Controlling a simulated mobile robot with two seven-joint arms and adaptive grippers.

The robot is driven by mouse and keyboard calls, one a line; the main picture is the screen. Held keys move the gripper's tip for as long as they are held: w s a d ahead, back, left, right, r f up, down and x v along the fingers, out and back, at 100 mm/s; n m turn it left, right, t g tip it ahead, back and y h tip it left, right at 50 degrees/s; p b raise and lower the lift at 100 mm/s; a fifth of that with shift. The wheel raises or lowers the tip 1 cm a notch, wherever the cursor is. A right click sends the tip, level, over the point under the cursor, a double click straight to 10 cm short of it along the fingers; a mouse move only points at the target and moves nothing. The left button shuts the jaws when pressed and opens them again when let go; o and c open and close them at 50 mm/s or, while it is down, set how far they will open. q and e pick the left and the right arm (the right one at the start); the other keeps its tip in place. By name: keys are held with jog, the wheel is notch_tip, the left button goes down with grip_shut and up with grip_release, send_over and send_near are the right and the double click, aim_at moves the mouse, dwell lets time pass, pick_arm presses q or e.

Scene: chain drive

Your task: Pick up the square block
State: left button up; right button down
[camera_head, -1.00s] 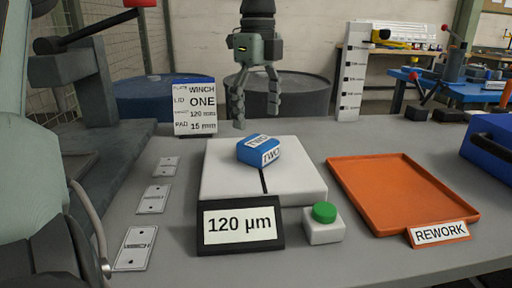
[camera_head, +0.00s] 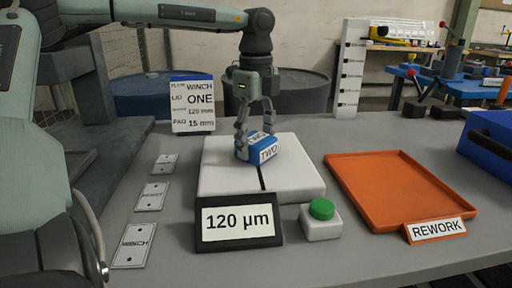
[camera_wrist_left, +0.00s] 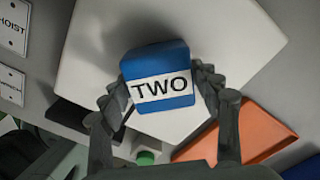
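The square block (camera_head: 243,153) is blue with white labels reading TWO. It is over the white plate (camera_head: 222,184) in the middle of the table. In the left wrist view the block (camera_wrist_left: 158,60) sits between the two fingers. My left gripper (camera_head: 256,138) comes down from above, with its fingers at two opposite sides of the block. In the left wrist view the left gripper (camera_wrist_left: 162,92) appears shut on the block, touching both sides. I cannot see a gap beneath the block. My right gripper is not in view.
An orange tray (camera_head: 395,190) with a REWORK sign is to the right. Label plates (camera_head: 152,196) lie on the left. A WINCH card (camera_head: 193,106) stands behind.

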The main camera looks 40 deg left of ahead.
pick_arm(q)
jog(key=shift+r, duration=0.1)
jog(key=c, duration=1.1)
